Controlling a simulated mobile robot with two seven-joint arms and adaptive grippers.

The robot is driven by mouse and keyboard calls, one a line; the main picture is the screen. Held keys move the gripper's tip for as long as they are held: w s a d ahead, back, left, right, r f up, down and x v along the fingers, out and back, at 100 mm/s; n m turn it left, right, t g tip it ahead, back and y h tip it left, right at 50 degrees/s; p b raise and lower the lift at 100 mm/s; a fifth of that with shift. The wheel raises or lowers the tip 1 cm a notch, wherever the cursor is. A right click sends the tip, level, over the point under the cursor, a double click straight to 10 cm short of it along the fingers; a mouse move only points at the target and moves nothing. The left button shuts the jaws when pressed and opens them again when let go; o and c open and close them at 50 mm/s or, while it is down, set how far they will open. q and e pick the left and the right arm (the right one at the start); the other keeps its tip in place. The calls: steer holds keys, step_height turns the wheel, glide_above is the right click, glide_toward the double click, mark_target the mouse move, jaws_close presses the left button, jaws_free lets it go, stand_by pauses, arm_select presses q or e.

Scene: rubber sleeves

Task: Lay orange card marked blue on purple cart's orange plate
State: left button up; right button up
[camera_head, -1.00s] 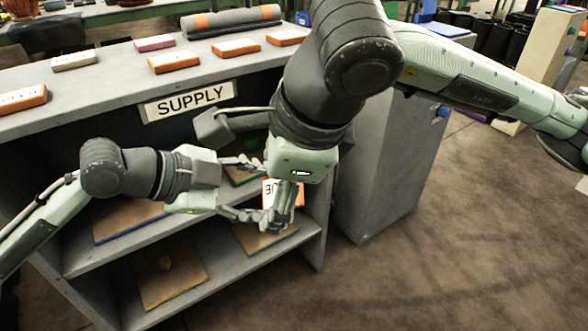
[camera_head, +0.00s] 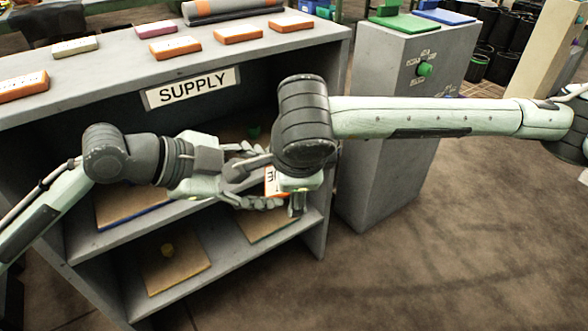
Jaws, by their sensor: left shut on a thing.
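A white-faced card with orange edges and dark lettering (camera_head: 270,182) is held in front of the supply shelf's right side. Only part of the card and its lettering shows. My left gripper (camera_head: 262,176) reaches in from the left and is shut on the card, its fingers above and below it. My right gripper (camera_head: 297,203) points down right beside the card. My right wrist covers most of it, so its jaws and any contact with the card are unclear. I cannot make out the purple cart or its orange plate in this view.
The grey supply shelf (camera_head: 205,57) carries several orange, pink and pale blocks on top and flat boards on its lower shelves. The brown floor (camera_head: 450,260) at right is open.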

steer(key=shift+w+f, duration=0.25)
steer(key=shift+f, duration=0.15)
steer(key=c, duration=1.2)
arm_select(q)
steer(key=o, duration=1.6)
arm_select(e)
steer(key=shift+c, duration=0.6)
